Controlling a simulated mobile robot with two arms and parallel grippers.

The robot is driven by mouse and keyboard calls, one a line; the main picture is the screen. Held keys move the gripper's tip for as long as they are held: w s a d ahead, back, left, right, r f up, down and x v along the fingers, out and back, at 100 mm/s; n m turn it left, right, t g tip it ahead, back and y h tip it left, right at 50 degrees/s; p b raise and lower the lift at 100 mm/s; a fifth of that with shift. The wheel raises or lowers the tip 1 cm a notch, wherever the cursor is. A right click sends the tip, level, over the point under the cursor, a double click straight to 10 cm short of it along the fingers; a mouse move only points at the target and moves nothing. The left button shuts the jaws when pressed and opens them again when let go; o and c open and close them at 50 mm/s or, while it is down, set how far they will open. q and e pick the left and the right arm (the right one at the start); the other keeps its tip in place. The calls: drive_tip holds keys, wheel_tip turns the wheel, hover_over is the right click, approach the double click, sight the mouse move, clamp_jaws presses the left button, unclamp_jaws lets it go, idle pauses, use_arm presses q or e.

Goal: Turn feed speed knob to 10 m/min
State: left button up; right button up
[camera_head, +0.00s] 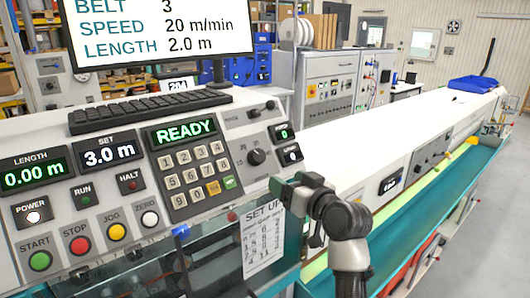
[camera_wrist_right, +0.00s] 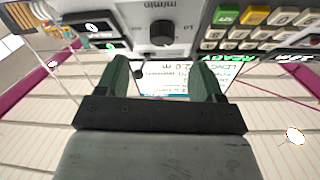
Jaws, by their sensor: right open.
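The feed speed knob (camera_head: 256,156) is a round black knob on the grey panel right of the keypad. In the right wrist view the black knob (camera_wrist_right: 163,32) shows upside down, with "m/min" lettering beside it. Its pointer setting is too small to read. My right gripper (camera_head: 284,190) is below and right of the knob in the head view, apart from it. In the wrist view its two green fingers (camera_wrist_right: 163,75) are spread with nothing between them, and the knob lies beyond their tips. My left gripper is not in view.
The monitor (camera_head: 155,28) reads belt 3, speed 20 m/min, length 2.0 m. The keypad (camera_head: 195,172), a smaller knob (camera_head: 254,113) and small displays (camera_head: 286,143) surround the knob. A SET UP sheet (camera_head: 263,240) hangs below. A white bench (camera_head: 400,140) extends right.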

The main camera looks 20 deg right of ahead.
sight(260, 158)
drive_tip(key=p+x, duration=0.1)
drive_tip(key=x, duration=0.2)
drive_tip(key=r+p+x, duration=0.1)
drive_tip(key=p+x, duration=0.1)
drive_tip(key=x, duration=0.1)
drive_tip(key=r+p+x, duration=0.1)
drive_tip(key=x, duration=0.2)
drive_tip(key=shift+w+a+r, duration=0.1)
drive_tip(key=shift+w+a, duration=0.05)
drive_tip(key=shift+w, duration=0.15)
drive_tip(key=shift+w+a+p, duration=0.1)
drive_tip(key=shift+w+p, duration=0.2)
drive_tip(key=shift+w, duration=0.05)
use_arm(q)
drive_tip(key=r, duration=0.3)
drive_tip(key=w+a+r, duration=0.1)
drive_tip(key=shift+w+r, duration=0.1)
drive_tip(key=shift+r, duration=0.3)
use_arm(e)
drive_tip(key=c, duration=0.9)
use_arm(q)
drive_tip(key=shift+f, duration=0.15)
